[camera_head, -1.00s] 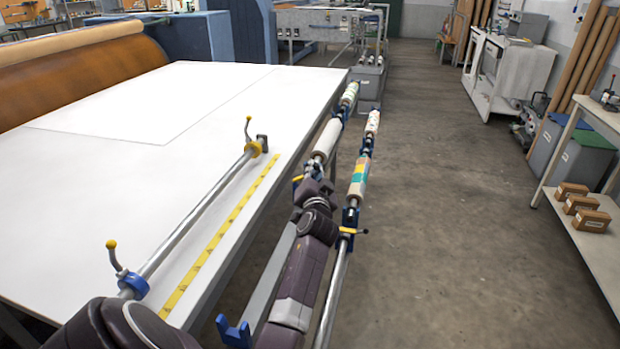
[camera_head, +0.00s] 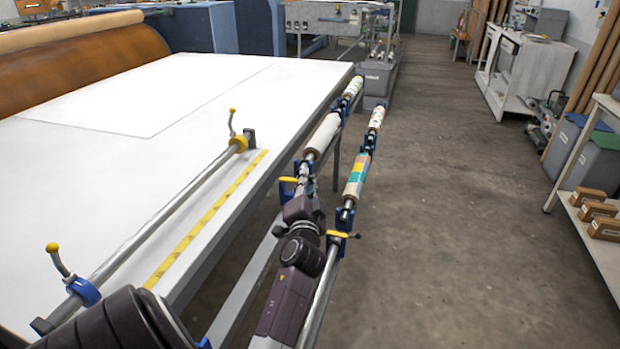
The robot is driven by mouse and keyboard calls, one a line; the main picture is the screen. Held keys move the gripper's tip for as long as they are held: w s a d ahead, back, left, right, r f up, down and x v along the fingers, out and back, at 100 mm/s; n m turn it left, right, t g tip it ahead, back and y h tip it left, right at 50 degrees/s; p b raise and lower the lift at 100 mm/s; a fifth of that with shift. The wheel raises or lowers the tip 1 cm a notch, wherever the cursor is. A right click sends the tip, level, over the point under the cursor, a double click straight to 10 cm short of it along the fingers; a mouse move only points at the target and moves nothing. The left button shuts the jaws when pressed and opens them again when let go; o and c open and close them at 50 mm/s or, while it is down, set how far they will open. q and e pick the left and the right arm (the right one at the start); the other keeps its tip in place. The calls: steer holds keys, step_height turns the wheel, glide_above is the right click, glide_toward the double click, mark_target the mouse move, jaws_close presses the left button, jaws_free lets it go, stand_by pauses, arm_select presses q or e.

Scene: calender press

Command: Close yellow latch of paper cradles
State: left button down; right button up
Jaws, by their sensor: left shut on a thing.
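A blue paper cradle (camera_head: 302,168) holds the near end of the left row of paper rolls beside the table. A yellow latch (camera_head: 288,180) sticks out to the left at this cradle. My left gripper (camera_head: 303,184) is at this cradle, shut, with its fingertips small and partly hidden against the latch and the roll's shaft. A second yellow latch (camera_head: 337,234) with a dark knob sits on a blue cradle of the right row, to the right of my forearm. Whether either latch is fully closed cannot be told. My right gripper is not in view.
The white table (camera_head: 120,190) fills the left side, with a metal bar (camera_head: 170,205) and yellow tape along its edge. A patterned roll (camera_head: 356,175) lies in the right row. Bare floor (camera_head: 450,230) is open to the right, up to a shelf with small boxes (camera_head: 597,211).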

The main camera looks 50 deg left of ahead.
arm_select(q)
steer(key=shift+d+f, duration=0.2)
steer(key=shift+f, duration=0.4)
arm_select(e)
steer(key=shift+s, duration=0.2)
arm_select(q)
steer(key=shift+f, duration=0.1)
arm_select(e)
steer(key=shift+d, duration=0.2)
arm_select(q)
steer(key=c, duration=1.9)
jaws_free()
steer(key=shift+d, duration=0.1)
steer(key=shift+c, duration=0.2)
steer(key=shift+o, duration=0.2)
steer(key=shift+w+r, duration=0.1)
steer(key=shift+r, duration=0.2)
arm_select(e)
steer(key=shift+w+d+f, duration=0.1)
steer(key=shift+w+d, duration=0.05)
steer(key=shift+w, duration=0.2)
arm_select(q)
steer(key=v, duration=0.7)
steer(key=shift+s, duration=0.25)
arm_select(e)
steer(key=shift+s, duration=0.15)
arm_select(q)
steer(key=shift+d, duration=0.15)
